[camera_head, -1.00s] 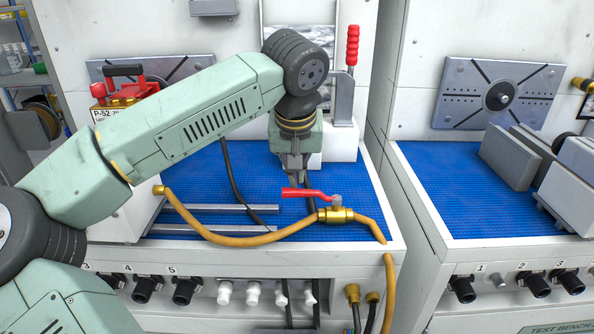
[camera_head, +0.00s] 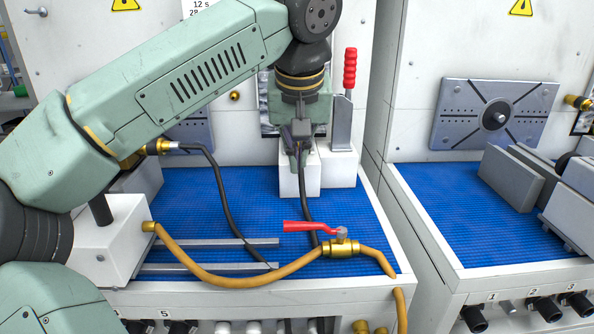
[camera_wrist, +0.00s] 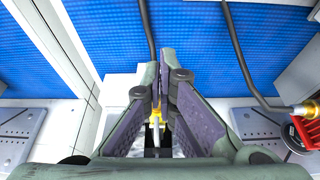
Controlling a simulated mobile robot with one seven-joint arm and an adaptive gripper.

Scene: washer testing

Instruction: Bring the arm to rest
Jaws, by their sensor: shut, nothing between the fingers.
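My green arm reaches in from the left. My gripper (camera_head: 301,163) points down above the blue mat (camera_head: 235,200) of the left bench, shut and empty. In the wrist view the finger tips (camera_wrist: 160,58) meet with nothing held. The brass valve (camera_head: 340,247) with its red lever (camera_head: 308,227) is below and slightly right of my gripper, apart from it. The lever points left.
A yellow hose (camera_head: 220,281) runs along the bench front into the valve. A black cable (camera_head: 222,185) lies on the mat. A red-handled clamp (camera_head: 349,70) stands right of my gripper. The right bench (camera_head: 450,225) holds grey blocks (camera_head: 512,178).

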